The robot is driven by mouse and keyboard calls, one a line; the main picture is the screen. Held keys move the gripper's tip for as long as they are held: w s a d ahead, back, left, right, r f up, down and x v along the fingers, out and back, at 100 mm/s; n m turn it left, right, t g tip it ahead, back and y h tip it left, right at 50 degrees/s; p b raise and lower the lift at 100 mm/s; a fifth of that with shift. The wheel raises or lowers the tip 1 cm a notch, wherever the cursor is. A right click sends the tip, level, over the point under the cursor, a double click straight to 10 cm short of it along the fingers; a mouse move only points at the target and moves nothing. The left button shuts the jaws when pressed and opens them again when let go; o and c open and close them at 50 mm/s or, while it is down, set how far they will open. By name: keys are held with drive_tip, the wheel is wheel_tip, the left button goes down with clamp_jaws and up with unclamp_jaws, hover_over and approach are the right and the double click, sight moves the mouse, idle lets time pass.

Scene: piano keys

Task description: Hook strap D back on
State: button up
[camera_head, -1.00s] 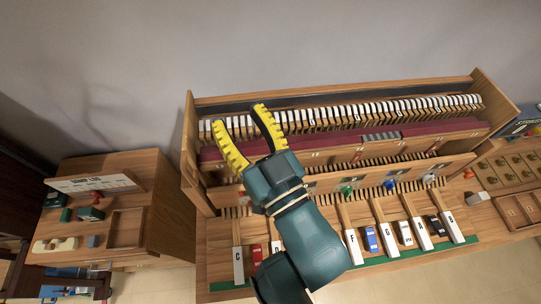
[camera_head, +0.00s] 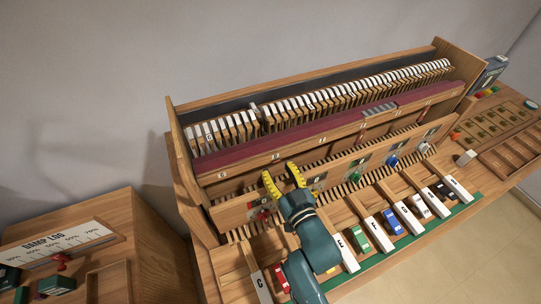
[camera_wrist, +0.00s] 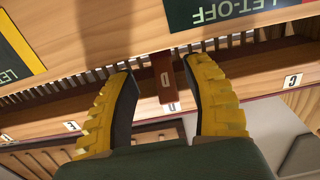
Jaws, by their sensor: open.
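In the wrist view a dark reddish-brown strip (camera_wrist: 165,80) hangs between my two fingers. It has a small pale tag at its end whose letter I cannot read clearly; it may be strap D. The neighbouring tag to the right reads C (camera_wrist: 292,81). My gripper (camera_wrist: 163,75) is open, one yellow ridged finger on each side of the strip, with gaps visible. In the head view my gripper (camera_head: 281,175) is at the front panel (camera_head: 235,212) of the piano action, below the dark red rail (camera_head: 290,140). The strip is not clear there.
White-topped keys (camera_head: 348,252) with coloured blocks stand in front of the panel. A row of hammers (camera_head: 310,103) runs behind. Green and yellow LET-OFF cards (camera_wrist: 18,50) show close by in the wrist view. A damp log stand (camera_head: 62,252) is at the left.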

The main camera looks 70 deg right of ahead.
drive_tip(key=x, duration=0.5)
drive_tip(key=shift+w+d, duration=0.1)
drive_tip(key=shift+w, duration=0.1)
